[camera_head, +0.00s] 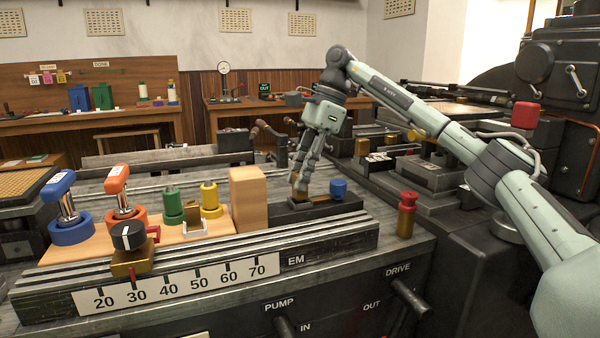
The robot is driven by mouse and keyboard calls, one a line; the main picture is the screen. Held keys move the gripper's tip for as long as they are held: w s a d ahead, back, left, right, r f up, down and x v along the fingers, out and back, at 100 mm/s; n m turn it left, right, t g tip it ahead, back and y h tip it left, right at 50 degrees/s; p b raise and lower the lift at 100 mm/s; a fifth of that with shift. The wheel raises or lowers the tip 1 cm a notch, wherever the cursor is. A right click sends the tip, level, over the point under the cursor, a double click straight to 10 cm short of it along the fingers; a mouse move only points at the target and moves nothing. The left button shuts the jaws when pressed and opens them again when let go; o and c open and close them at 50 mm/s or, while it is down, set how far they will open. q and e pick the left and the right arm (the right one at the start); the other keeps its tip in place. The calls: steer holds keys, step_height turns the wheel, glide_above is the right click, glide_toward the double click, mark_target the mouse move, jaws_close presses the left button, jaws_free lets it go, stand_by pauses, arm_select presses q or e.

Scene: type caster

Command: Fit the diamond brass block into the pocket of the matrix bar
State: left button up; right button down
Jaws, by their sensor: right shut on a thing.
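My right gripper (301,187) reaches down from the upper right, fingers pointing down, and is shut on a small brass block (296,195). The fingers cover most of the block, so I cannot make out its diamond shape. The block is right at a low dark bar (345,207), which looks like the matrix bar, with a blue knob (338,189) at its right end. The pocket is hidden, and I cannot tell whether the block is in it or just above it. My left gripper is not in view.
A tall wooden block (248,199) stands close left of the dark bar. Further left, a wooden board holds a green piece (174,206), a yellow piece (210,200) and orange (117,185) and blue (63,195) handled tools. A red-topped brass post (407,215) stands to the right.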

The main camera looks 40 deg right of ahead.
steer(key=shift+f+b, duration=0.35)
steer(key=shift+f, duration=0.5)
steer(key=c, duration=1.2)
jaws_free()
steer(key=v, duration=1.2)
